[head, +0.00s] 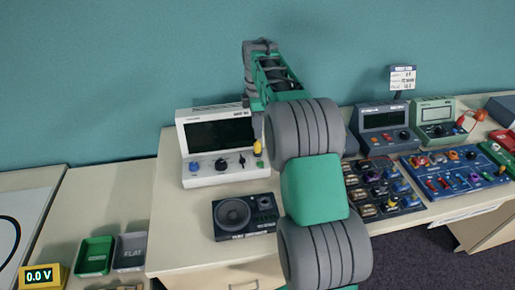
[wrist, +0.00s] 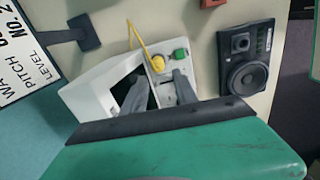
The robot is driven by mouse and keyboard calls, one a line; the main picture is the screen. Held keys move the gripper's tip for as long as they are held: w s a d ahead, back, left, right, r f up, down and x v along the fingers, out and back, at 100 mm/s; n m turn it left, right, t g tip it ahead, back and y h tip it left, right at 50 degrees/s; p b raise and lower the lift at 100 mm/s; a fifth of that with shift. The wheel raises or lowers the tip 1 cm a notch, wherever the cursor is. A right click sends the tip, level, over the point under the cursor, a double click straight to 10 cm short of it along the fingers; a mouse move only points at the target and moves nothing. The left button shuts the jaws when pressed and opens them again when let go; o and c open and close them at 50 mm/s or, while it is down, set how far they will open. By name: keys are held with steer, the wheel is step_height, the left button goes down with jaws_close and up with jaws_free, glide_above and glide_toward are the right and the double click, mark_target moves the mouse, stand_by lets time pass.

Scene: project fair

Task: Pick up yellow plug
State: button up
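The yellow plug (wrist: 158,64) shows in the wrist view at the face of a white instrument (wrist: 92,93), with a thin yellow cable rising up and left from it. My gripper (wrist: 160,77) is open, its two grey fingers pointing toward the instrument. The plug appears just past the gap between the fingertips, and nothing is held. In the head view the yellow plug (head: 257,149) is small, at the right edge of the white instrument (head: 188,128). There my arm hides most of my gripper and part of the instrument. I cannot tell how far the fingertips are from the plug.
A green button (wrist: 181,55) sits beside the plug. A black speaker box (head: 245,216) stands in front of the instrument. A knob panel (head: 382,187), a blue board (head: 455,181) and other instruments fill the right. Green (head: 95,256) and grey (head: 130,252) trays lie left.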

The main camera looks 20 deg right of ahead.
mark_target(258, 143)
steer(key=shift+w+d+f, duration=0.2)
steer(key=shift+w+f, duration=0.05)
steer(key=shift+f, duration=0.2)
steer(key=shift+n, duration=0.3)
step_height(258, 143, down, 7)
steer(key=shift+s+f+p, duration=0.1)
steer(key=shift+p, duration=1)
steer(key=shift+c, duration=0.4)
jaws_close()
